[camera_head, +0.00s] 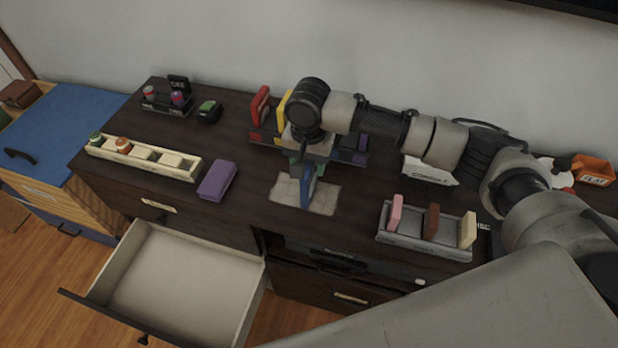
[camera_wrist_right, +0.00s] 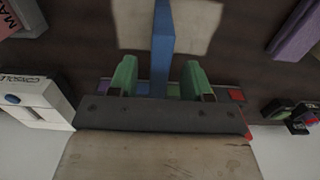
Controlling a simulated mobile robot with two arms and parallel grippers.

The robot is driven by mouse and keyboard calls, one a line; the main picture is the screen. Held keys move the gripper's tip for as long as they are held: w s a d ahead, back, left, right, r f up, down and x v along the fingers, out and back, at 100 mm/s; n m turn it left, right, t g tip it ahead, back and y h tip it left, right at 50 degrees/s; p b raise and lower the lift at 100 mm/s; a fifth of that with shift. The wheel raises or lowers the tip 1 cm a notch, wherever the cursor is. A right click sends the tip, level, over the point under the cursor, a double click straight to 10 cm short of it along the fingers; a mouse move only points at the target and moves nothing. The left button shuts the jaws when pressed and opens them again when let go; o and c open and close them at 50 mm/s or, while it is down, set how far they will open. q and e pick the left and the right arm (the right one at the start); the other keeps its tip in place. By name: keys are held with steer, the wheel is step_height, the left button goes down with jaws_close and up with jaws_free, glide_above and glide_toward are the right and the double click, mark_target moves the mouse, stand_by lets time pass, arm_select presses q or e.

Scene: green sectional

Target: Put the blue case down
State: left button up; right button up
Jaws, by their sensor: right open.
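The blue case (camera_head: 308,188) stands upright on a pale square mat (camera_head: 329,200) on the dark dresser top. In the right wrist view the blue case (camera_wrist_right: 163,45) rises between the two green fingers, with a gap on each side. My right gripper (camera_head: 299,170) is directly over the case, pointing down. Its fingers are open around the case in the right wrist view (camera_wrist_right: 160,80). In the head view the gripper body partly hides the case's upper part. My left gripper is not in view.
A rack (camera_head: 262,137) with red and yellow cases stands behind. A purple case (camera_head: 217,181) and a cream tray (camera_head: 185,172) lie left. A grey rack (camera_head: 418,244) with pink, brown and cream cases is right. An open drawer (camera_head: 180,290) juts out in front.

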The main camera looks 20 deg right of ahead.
step_height(320, 180, down, 2)
steer(key=shift+d+f, duration=0.1)
steer(key=shift+f, duration=0.35)
steer(key=shift+c, duration=0.5)
steer(key=c, duration=0.4)
jaws_close()
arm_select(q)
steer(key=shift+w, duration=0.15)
